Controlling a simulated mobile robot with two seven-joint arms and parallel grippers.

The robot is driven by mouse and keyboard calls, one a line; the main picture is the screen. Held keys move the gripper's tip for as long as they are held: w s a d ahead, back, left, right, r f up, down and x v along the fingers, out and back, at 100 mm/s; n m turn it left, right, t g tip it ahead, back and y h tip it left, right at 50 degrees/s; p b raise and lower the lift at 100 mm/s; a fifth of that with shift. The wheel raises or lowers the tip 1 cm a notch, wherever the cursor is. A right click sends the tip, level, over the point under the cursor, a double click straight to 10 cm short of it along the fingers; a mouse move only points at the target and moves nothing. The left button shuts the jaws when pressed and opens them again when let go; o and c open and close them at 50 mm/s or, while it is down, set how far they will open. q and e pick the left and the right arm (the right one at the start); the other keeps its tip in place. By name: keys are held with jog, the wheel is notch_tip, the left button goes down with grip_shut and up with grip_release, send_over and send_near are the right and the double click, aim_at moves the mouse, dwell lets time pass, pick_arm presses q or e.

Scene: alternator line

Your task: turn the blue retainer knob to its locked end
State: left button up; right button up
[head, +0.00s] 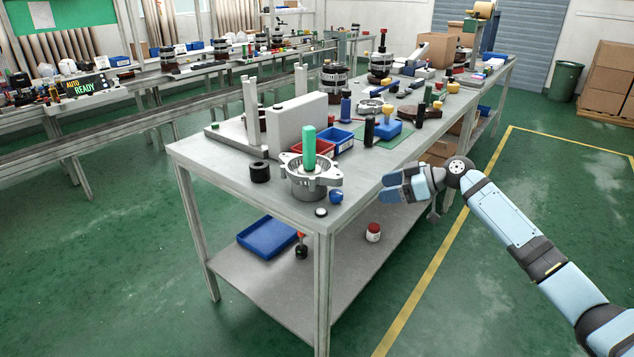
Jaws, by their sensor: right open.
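A small round blue knob (336,196) sits at the near right corner of the grey bench (232,163), beside a silver alternator housing (312,184). A green cylinder (309,148) stands upright in the housing. My right gripper (384,188) is open and empty, just off the bench's right edge. Its fingers point left toward the knob, with a clear gap between them and the knob. The knob's turn position is too small to tell. My left gripper is not in view.
A black ring (260,172) and a small black-and-white cap (321,212) lie near the housing. Red and blue bins (331,141), a black cylinder (369,131) and a grey upright block (297,123) stand behind. The floor right of the bench is clear.

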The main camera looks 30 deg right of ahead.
aim_at(337, 192)
jog(key=x, duration=0.4)
jog(key=r+x, duration=0.1)
jog(key=x, duration=0.8)
jog(key=shift+w+a+r, duration=0.1)
jog(key=shift+w+r, duration=0.1)
jog(key=shift+w, duration=0.2)
jog(key=c, duration=0.9)
